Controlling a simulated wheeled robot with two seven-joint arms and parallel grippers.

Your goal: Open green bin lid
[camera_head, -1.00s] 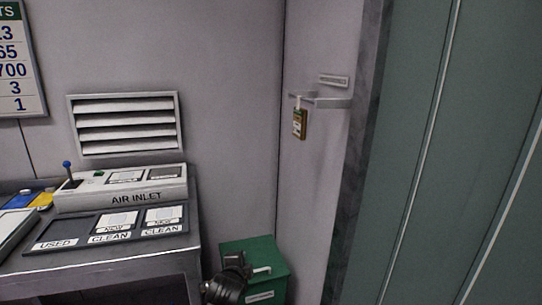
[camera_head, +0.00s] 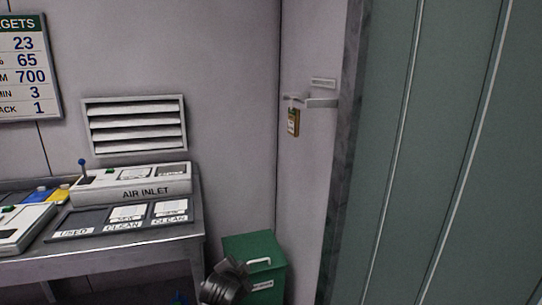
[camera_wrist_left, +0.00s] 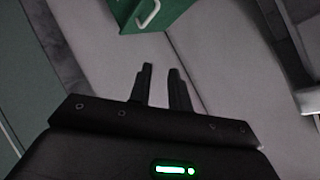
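The green bin (camera_head: 270,283) stands on the floor in the corner, right of the grey table. Its lid (camera_head: 240,246) looks shut and has a pale bar handle (camera_head: 259,262). A dark part of my arm covers the bin's lower left corner in the head view; its fingertips cannot be made out there. In the left wrist view, the bin (camera_wrist_left: 185,10) and its handle (camera_wrist_left: 149,14) show at the top edge. My left gripper (camera_wrist_left: 160,72) is open with a narrow, empty gap. Its fingertips are apart from the handle. My right gripper is not in view.
The grey table (camera_head: 110,255) with the AIR INLET panel (camera_head: 135,184) stands left of the bin. A grey-green panelled wall (camera_head: 440,150) fills the right side.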

